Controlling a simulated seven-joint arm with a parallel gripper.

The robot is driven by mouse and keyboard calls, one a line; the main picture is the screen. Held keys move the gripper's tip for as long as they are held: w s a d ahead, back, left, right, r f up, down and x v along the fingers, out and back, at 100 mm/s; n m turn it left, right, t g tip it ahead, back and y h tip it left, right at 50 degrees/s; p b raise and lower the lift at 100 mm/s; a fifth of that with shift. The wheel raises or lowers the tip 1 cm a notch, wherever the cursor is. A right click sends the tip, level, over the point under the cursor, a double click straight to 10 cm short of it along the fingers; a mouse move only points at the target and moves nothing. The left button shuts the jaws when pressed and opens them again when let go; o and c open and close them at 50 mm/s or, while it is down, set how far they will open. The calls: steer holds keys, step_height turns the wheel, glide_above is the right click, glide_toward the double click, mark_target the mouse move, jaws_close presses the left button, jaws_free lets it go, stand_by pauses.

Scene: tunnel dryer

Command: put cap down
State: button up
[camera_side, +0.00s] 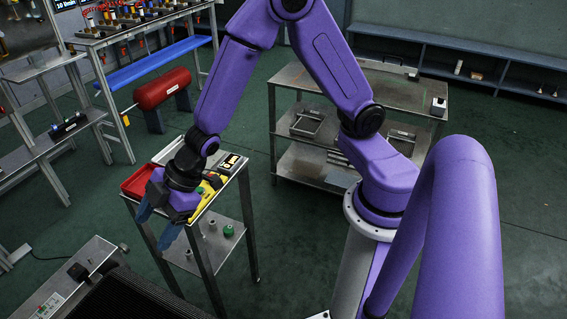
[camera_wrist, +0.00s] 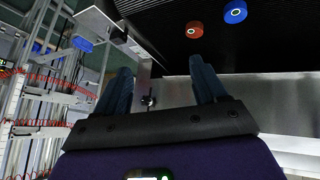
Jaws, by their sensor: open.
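My gripper (camera_side: 157,228) is open, its two blue fingers pointing down and apart beside the small metal stand at the left of the side view. In the wrist view my gripper (camera_wrist: 161,66) shows nothing held between its fingers. A red round cap-like disc (camera_wrist: 194,29) and a blue one (camera_wrist: 235,12) lie on a dark ribbed surface (camera_wrist: 272,45), ahead of the fingers and apart from them. I cannot tell which one the task's cap is. These discs do not show in the side view.
The stand holds a red tray (camera_side: 137,182) and yellow items (camera_side: 209,190); a green round piece (camera_side: 228,231) is on its lower shelf. A dark belt-like surface (camera_side: 130,298) is at bottom left. A metal cart (camera_side: 395,92) stands behind. White racks (camera_wrist: 50,100) fill the wrist view's left.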

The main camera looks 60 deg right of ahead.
steer(key=s+d+r+m+g+h, duration=0.1)
steer(key=s+d+r+m+h, duration=0.1)
steer(key=s+d+r, duration=0.4)
steer(key=s+d+h, duration=0.1)
steer(key=s+d, duration=0.2)
steer(key=s, duration=0.1)
steer(key=shift+s+r+h, duration=0.25)
steer(key=shift+h, duration=0.15)
steer(key=shift+o, duration=0.4)
steer(key=s+d+r+g+h, duration=0.2)
steer(key=s+d+g, duration=0.1)
steer(key=s+d, duration=0.6)
steer(key=s, duration=0.3)
steer(key=shift+d+r+m, duration=0.25)
steer(key=shift+m, duration=0.05)
steer(key=shift+a, duration=0.1)
